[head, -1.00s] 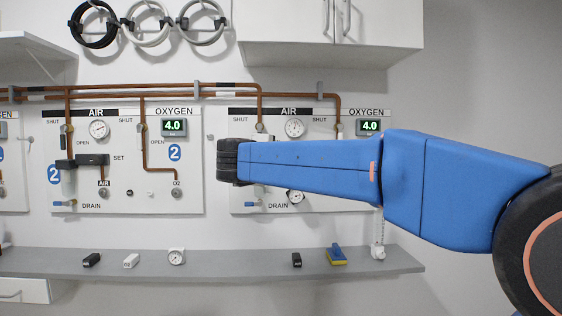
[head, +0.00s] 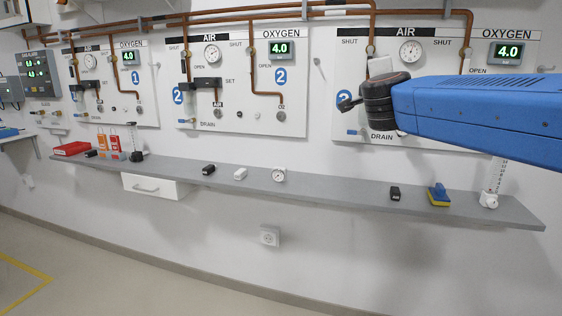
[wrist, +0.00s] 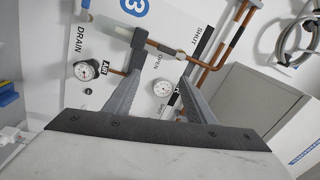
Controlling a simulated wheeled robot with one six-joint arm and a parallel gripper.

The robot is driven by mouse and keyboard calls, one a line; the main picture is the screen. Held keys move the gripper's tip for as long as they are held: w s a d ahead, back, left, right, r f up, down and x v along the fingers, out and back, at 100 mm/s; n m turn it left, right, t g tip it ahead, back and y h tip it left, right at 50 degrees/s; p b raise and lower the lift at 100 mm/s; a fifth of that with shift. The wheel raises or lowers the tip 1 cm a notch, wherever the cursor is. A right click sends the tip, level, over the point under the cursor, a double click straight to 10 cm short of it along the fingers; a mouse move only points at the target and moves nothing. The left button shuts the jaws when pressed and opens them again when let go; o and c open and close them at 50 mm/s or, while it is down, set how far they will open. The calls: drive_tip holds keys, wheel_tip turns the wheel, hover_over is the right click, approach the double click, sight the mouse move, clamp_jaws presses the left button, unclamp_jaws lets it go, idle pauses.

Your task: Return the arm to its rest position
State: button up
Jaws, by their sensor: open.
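My blue arm (head: 480,112) reaches in from the right in the head view, in front of the rightmost wall panel (head: 520,125). My gripper shows in the wrist view (wrist: 155,98) with its two grey fingers spread apart and nothing between them. Beyond the fingers, that view shows a panel marked 3 (wrist: 110,45) with two round gauges, a pale cylinder and copper pipes. The fingers appear in front of the panel; I cannot tell how far off. In the head view my dark wrist hides part of this panel.
A grey shelf (head: 330,197) runs below the panels. On it are a red tray (head: 72,148), a round gauge (head: 279,175), small black and white blocks, a blue and yellow item (head: 438,195) and a white flowmeter (head: 489,200). A drawer (head: 155,187) hangs beneath. The floor at left is clear.

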drive_tip(key=s+a+f+n+g+y, duration=0.25)
drive_tip(key=s+f+n+y, duration=0.35)
drive_tip(key=f, duration=0.4)
drive_tip(key=s+a+f+n+g+y, duration=0.2)
drive_tip(key=s+a+f+n+y, duration=0.15)
drive_tip(key=s+f+n, duration=0.5)
drive_tip(key=s+d+f+n+g+h, duration=0.2)
drive_tip(key=s+d+f+g, duration=0.2)
drive_tip(key=s+f, duration=0.7)
drive_tip(key=s+d+f+n+g+h, duration=0.2)
drive_tip(key=s+d+f+g, duration=0.2)
drive_tip(key=s+f, duration=0.7)
wheel_tip(320, 180, down, 3)
drive_tip(key=shift+f+g, duration=0.2)
drive_tip(key=shift+g, duration=0.35)
